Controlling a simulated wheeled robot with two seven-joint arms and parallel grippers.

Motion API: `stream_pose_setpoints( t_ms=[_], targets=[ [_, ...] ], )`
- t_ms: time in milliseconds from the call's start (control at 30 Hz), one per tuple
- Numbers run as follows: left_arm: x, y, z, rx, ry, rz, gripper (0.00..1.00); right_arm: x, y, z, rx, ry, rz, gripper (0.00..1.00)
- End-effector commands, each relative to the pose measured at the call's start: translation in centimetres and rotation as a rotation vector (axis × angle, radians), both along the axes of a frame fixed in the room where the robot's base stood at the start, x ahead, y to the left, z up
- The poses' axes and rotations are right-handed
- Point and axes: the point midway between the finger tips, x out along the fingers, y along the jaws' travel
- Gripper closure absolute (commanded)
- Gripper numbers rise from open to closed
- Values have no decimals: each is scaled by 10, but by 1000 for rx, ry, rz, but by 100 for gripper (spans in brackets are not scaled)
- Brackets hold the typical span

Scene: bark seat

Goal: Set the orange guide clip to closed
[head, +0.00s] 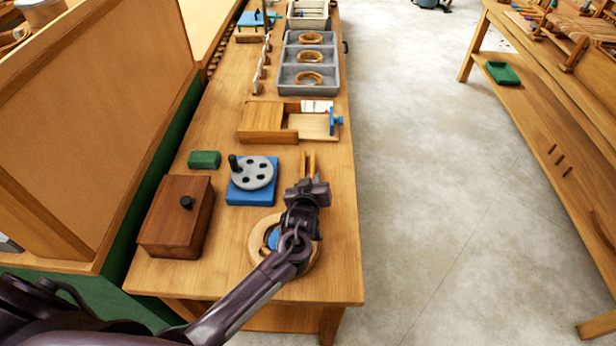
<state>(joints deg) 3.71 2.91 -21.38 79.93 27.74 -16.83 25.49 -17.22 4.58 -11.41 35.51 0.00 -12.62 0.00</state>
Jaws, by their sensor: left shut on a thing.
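The orange guide clip (309,163) shows as two narrow upright orange prongs on the wooden bench (335,245), right of the grey wheel. My left gripper (308,186) is at the near end of the clip and shut on it. The gripper and wrist hide the clip's lower part, so I cannot tell whether the clip itself is open or closed. My right gripper is not in view.
A grey wheel (254,173) with a handle sits on a blue base, left of the gripper. A wooden ring (257,243) lies partly under my forearm. A brown box (176,216), a green block (204,159) and an open wooden box (266,122) stand nearby. The bench's right edge is close.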

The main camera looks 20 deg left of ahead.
Motion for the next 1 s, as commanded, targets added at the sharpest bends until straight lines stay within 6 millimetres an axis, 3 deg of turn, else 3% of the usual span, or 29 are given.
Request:
stream_pose_setpoints(
  t_ms=[400, 1000],
  targets=[
    [3, -10, -13, 236, 69, -1, 100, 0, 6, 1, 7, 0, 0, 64],
    [3, -11, -16, 294, 83, -2, 100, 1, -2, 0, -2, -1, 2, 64]
  ],
)
